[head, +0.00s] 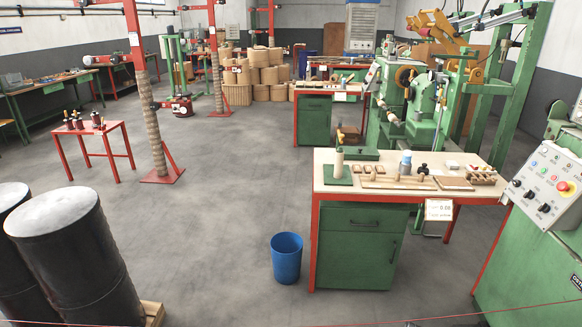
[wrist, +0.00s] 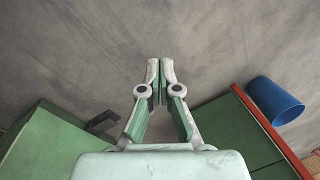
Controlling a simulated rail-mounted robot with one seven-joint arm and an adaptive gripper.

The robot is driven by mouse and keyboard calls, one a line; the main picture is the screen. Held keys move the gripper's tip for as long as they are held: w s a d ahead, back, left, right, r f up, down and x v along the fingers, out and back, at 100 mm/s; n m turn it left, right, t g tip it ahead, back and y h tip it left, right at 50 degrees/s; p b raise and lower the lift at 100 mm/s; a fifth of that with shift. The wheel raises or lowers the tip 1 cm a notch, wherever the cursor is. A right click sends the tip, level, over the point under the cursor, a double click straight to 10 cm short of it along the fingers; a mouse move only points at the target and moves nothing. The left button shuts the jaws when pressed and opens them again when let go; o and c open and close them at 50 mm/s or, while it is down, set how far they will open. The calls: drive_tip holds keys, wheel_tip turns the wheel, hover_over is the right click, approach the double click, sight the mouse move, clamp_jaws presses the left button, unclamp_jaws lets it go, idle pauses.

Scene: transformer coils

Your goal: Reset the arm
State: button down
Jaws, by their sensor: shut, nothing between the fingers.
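My gripper (wrist: 160,82) shows in the wrist view. It is shut, its two fingertips together with nothing between them, over bare grey floor. Below it to the right are a blue bin (wrist: 273,101) and a green cabinet with a red edge (wrist: 232,128). A green box-shaped body (wrist: 50,145) is at the lower left. My gripper does not show in the head view.
In the head view a workbench (head: 340,213) holds bottles and wooden pieces, with the blue bin (head: 286,257) beside it. Black drums (head: 75,255) stand at left, green machines (head: 540,250) at right. The middle floor (head: 220,215) is clear.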

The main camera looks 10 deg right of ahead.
drive_tip(key=s+a+f+n+g, duration=0.3)
drive_tip(key=s+a+n+g, duration=0.1)
drive_tip(key=s+a, duration=0.7)
drive_tip(key=s+a+f+n+g+h, duration=0.1)
drive_tip(key=s+a+f+n+g, duration=0.2)
drive_tip(key=s+a, duration=0.8)
drive_tip(key=s+n, duration=0.1)
drive_tip(key=s, duration=0.3)
drive_tip(key=shift+a+f+g+h, duration=0.2)
drive_tip(key=shift+f+g+h, duration=0.1)
drive_tip(key=shift+f+g, duration=0.1)
